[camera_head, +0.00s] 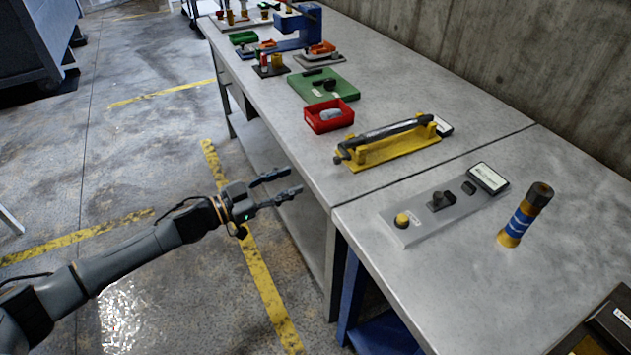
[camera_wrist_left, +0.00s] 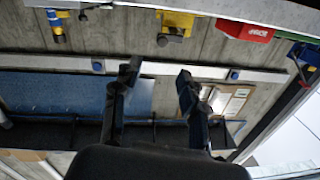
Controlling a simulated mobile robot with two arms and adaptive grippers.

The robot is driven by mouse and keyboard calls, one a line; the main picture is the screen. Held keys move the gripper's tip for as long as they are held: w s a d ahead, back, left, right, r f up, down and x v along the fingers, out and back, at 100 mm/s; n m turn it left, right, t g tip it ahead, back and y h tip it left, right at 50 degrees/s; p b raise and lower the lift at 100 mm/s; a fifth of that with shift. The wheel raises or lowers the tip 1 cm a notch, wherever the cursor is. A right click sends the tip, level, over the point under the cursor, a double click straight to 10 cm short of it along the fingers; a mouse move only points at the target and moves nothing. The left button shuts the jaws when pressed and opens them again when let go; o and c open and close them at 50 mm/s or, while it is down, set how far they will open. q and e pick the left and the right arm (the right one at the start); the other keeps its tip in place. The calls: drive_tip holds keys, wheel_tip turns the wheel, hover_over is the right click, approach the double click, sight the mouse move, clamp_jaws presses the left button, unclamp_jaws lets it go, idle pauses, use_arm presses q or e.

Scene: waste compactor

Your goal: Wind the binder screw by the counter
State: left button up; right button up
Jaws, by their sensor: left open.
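A long dark rod (camera_head: 385,131), which looks like the binder screw, lies across a yellow bracket (camera_head: 392,153) on the grey counter top. A small box with a pale face (camera_head: 439,125), perhaps the counter, sits at the rod's far right end. In the left wrist view part of the yellow bracket (camera_wrist_left: 175,26) shows at the top edge. My left gripper (camera_head: 294,182) is open and empty, left of the counter's front edge and apart from the rod. Its two fingers also show spread in the left wrist view (camera_wrist_left: 158,76). My right gripper is not visible.
A grey panel (camera_head: 420,228) with knobs and a blue-and-yellow cylinder (camera_head: 523,218) stand right of the bracket. A red bin (camera_head: 328,117) and green box (camera_head: 324,86) are beyond it. The counter's front edge (camera_head: 292,157) lies beside my gripper.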

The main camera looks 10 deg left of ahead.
sight(335, 161)
use_arm(q)
drive_tip(key=p+x, duration=0.1)
drive_tip(key=x, duration=1.3)
drive_tip(key=shift+w+a, duration=0.1)
drive_tip(key=shift+w, duration=0.1)
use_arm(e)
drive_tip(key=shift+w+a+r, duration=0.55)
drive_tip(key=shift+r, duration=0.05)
use_arm(q)
clamp_jaws()
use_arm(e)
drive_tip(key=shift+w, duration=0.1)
